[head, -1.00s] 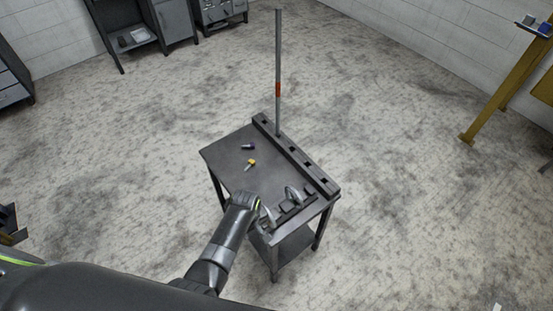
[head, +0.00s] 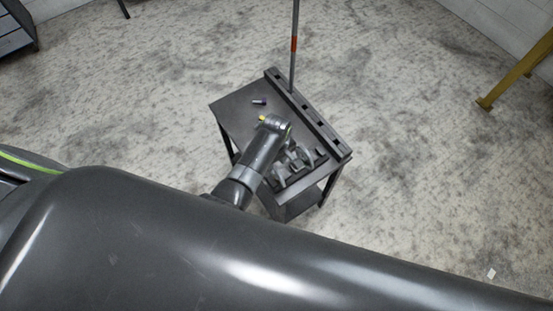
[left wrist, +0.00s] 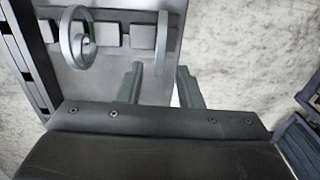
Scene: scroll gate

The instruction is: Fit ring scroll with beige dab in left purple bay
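Two grey ring-shaped pieces stand upright at the near end of the small dark table (head: 236,112). In the left wrist view, one ring (left wrist: 74,44) shows its open face on the left. The other ring (left wrist: 161,38) is edge-on, beyond and in line with the gap between my left gripper's fingers. My left gripper (left wrist: 160,74) is open and empty, its fingertips apart from each other. I cannot make out a beige dab or a purple bay. My right gripper is not in view.
A dark slotted rail (head: 310,115) runs along the table's right edge, with a tall grey pole (head: 294,50) with an orange band beside it. A purple-ended piece (head: 260,101) and a yellow piece (head: 262,118) lie on the tabletop. Grey blocks (left wrist: 108,34) sit beside the rings.

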